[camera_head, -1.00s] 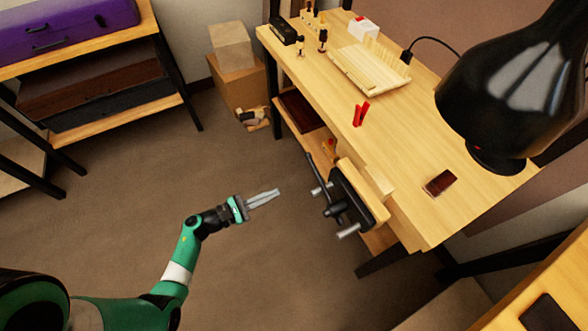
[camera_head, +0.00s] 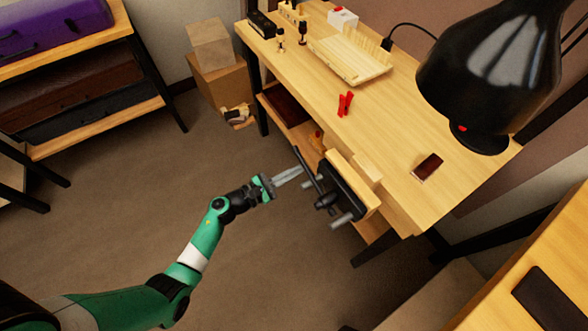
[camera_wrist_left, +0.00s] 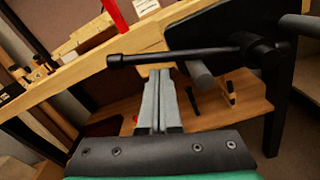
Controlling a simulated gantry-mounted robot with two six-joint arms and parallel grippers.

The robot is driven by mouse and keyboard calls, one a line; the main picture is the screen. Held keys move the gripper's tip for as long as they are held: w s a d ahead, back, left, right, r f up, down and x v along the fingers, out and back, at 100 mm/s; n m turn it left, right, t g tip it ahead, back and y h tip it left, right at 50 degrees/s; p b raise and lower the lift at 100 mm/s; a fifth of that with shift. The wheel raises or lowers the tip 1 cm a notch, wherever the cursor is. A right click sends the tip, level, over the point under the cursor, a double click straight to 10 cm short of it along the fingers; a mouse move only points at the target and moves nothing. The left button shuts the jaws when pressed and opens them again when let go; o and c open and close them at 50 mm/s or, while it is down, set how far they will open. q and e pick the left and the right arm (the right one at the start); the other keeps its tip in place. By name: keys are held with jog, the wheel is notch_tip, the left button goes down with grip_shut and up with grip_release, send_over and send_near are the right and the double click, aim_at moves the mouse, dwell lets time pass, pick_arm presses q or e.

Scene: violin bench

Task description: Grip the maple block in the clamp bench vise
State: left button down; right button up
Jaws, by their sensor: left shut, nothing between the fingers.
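The bench vise (camera_head: 343,186) is fixed to the front edge of the workbench, with a black and wooden outer jaw, a long black handle (camera_head: 306,168) and metal rods below. A pale wooden block (camera_head: 367,166), which looks like the maple block, sits between the outer jaw and the bench edge; I cannot tell whether it is pinched. My left gripper (camera_head: 299,170) is shut and empty, its tips close to the vise handle. In the left wrist view, the black handle (camera_wrist_left: 170,57) crosses just beyond the fingertips (camera_wrist_left: 160,74); contact is unclear. My right gripper is not in view.
The workbench top (camera_head: 395,130) carries red clips (camera_head: 345,103), a dark red box (camera_head: 427,168), a wooden rack (camera_head: 350,58) and a large black lamp (camera_head: 485,70). A lower shelf (camera_head: 290,125) lies under the bench. Open floor (camera_head: 150,200) lies to the left.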

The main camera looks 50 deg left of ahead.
pick_arm(q)
jog(key=shift+r, duration=0.1)
jog(key=r+m, duration=0.2)
jog(key=d+r+m, duration=0.1)
jog(key=r+m, duration=0.1)
jog(key=shift+s+d, duration=0.15)
jog(key=shift+d, duration=0.05)
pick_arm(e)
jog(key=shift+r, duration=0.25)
pick_arm(q)
jog(key=shift+f, duration=0.1)
notch_tip(320, 180, down, 4)
jog(key=a+b, duration=0.3)
jog(key=b, duration=0.1)
jog(key=s+a+r+p, duration=0.1)
jog(key=s+p, duration=0.2)
jog(key=s, duration=0.7)
jog(key=shift+s, duration=0.3)
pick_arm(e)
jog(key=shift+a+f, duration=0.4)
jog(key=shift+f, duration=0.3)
pick_arm(q)
jog(key=shift+w+r, duration=0.1)
